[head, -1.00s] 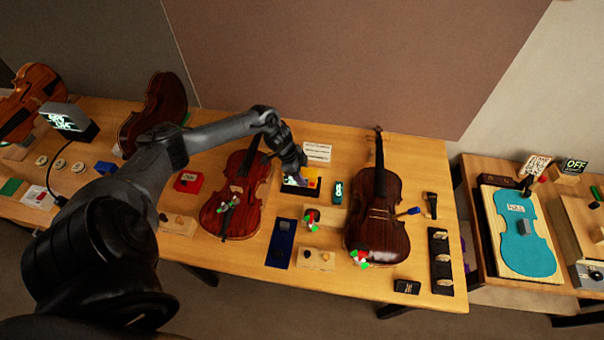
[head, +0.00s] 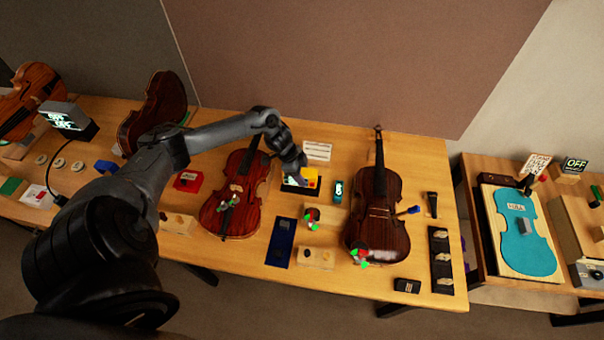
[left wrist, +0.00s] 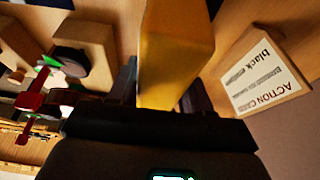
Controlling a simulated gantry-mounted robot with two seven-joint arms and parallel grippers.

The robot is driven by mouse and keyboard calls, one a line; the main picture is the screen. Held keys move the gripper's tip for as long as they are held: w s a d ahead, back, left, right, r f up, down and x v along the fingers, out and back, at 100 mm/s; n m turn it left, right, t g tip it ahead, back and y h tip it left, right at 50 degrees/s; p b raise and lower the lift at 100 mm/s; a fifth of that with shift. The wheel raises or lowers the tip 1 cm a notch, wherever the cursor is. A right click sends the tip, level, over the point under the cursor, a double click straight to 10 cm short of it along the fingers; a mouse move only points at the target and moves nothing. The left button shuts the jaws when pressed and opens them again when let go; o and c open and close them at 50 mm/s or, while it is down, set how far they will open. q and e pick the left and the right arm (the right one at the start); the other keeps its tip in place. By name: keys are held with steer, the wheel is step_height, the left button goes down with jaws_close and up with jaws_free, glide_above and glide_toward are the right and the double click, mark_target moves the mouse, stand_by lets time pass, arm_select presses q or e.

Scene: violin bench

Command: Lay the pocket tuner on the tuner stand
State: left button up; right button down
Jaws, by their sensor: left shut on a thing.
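My left gripper (head: 300,178) is low over a small black base (head: 289,190) between the two violins. In the left wrist view, its dark fingers (left wrist: 160,92) are shut on a yellow block (left wrist: 175,50). This yellow block also shows beside the fingertips in the head view (head: 313,174); I cannot tell whether it is the pocket tuner. A small teal device with a lit face (head: 338,192) stands just right of the gripper. I cannot identify the tuner stand for sure; the fingers partly hide the black base. My right gripper is not in view.
One violin (head: 232,195) lies left of the gripper, another (head: 376,215) right. A printed card (head: 317,151) is behind. A dark blue strip (head: 280,243) and a wooden block (head: 316,258) lie in front. Bare table (head: 375,285) shows at the front edge.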

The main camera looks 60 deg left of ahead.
arm_select(q)
steer(key=shift+f+b, duration=0.55)
steer(key=shift+f, duration=0.3)
steer(key=o, duration=1)
steer(key=shift+c, duration=0.2)
steer(key=shift+o, duration=1.1)
steer(key=shift+s, duration=0.1)
steer(key=shift+f, duration=0.1)
steer(key=shift+a+f, duration=0.1)
steer(key=shift+s+r, duration=0.1)
steer(key=shift+r, duration=0.45)
steer(key=v, duration=0.9)
steer(key=shift+s+r+p, duration=0.1)
steer(key=shift+r+p, duration=0.2)
steer(key=shift+p, duration=0.05)
steer(key=shift+r, duration=0.15)
